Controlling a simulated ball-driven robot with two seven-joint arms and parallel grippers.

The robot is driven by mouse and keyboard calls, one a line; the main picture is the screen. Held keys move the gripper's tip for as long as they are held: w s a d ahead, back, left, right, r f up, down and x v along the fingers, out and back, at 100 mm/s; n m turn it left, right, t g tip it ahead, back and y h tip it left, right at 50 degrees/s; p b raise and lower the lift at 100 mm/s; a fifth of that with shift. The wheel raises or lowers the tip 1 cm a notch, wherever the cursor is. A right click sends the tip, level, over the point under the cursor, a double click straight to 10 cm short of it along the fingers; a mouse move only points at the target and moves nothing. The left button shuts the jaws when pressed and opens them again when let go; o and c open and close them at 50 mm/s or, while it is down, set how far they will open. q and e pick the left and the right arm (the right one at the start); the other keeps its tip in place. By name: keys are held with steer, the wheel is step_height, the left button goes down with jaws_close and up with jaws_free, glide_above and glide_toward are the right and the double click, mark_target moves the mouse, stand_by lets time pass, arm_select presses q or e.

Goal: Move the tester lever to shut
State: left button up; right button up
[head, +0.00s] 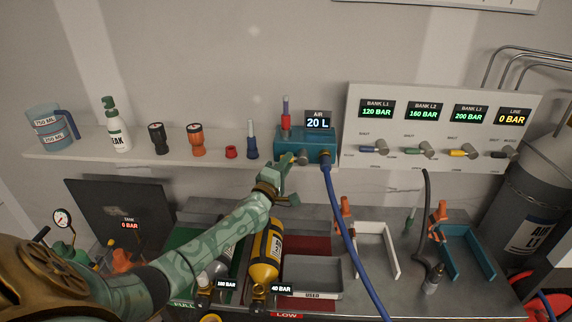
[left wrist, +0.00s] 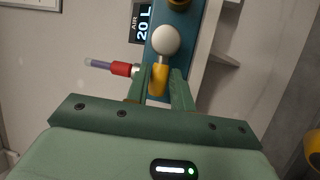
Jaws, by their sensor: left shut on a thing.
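The tester is a blue box (head: 318,146) on the wall shelf, with a small display reading AIR 20 L (head: 318,120). Its blue body also shows in the left wrist view (left wrist: 176,26). My left gripper (left wrist: 160,76) is shut on the lever, with one green finger on each side. In the head view, my left gripper (head: 286,174) reaches up to the tester's front left and hides most of the lever. My right gripper is not in view.
A red and clear fitting (head: 286,118) stands on the tester; a blue hose (head: 344,210) hangs from its right side. Small fittings and bottles line the shelf at left. A bank panel (head: 440,120) stands at right. Cylinders, including a yellow one (head: 265,250), lie below my arm.

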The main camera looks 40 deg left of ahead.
arm_select(q)
steer(key=o, duration=1)
steer(key=shift+s+d, duration=0.1)
steer(key=p+v, duration=0.1)
steer(key=v, duration=1.5)
steer(key=shift+s, duration=0.1)
